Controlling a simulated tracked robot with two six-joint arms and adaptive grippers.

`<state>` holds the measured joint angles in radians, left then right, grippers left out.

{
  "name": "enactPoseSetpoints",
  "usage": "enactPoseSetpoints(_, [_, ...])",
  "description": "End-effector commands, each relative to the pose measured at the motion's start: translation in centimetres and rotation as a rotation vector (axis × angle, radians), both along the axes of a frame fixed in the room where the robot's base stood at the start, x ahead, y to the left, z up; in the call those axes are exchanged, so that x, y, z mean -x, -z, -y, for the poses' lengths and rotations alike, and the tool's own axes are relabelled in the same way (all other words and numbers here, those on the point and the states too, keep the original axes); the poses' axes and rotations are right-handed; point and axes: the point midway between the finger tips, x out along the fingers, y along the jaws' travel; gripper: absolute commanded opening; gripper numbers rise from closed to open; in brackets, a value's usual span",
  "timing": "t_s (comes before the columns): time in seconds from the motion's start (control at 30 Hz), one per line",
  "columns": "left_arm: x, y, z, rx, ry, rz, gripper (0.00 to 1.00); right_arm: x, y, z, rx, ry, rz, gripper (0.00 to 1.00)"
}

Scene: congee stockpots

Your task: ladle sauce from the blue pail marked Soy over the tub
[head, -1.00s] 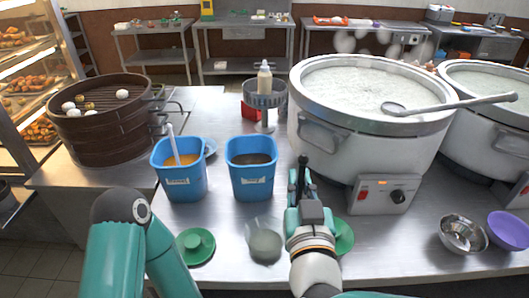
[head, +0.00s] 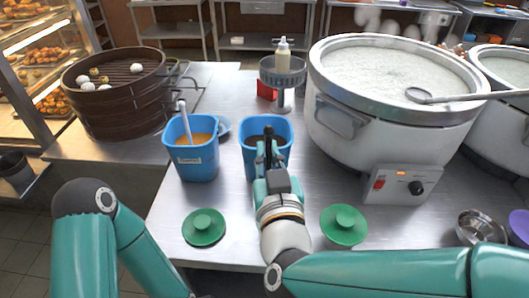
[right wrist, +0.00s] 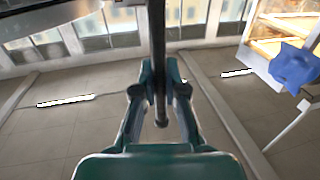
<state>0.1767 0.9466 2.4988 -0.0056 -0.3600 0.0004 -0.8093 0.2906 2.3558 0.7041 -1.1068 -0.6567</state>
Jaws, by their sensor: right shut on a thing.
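The blue pail with dark sauce (head: 283,133) stands on the steel table, partly hidden by my right gripper; its label is hidden. My right gripper (head: 267,162) is in front of this pail and overlaps it in the head view. In the right wrist view my right gripper (right wrist: 160,95) is shut on a dark upright rod (right wrist: 157,45), likely the ladle's handle. The ladle's bowl cannot be made out. The tub is hidden behind my right arm in the head view. My left arm shows at lower left, but its gripper is out of view.
A blue pail of orange sauce (head: 196,160) with a pale handle stands to the left. Green lids lie at left (head: 204,226) and right (head: 343,225). A large congee pot (head: 395,110) stands at right, a steamer (head: 118,105) at back left. A squeeze bottle (head: 283,55) stands behind.

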Motion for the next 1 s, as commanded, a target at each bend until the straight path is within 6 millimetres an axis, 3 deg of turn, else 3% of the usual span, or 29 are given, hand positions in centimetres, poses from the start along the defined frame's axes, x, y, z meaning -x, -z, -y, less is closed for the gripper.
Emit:
enactPoseSetpoints(0.53, [0.0,0.0,0.0,0.0,0.0,0.0,0.4,-0.4,0.2,0.5,-0.018,0.004,-0.016,0.0])
enactPoseSetpoints(1.0, [0.0,0.0,0.0,0.0,0.0,0.0,0.4,-2.2,1.4,2.7,-0.128,0.007,-0.112,0.0])
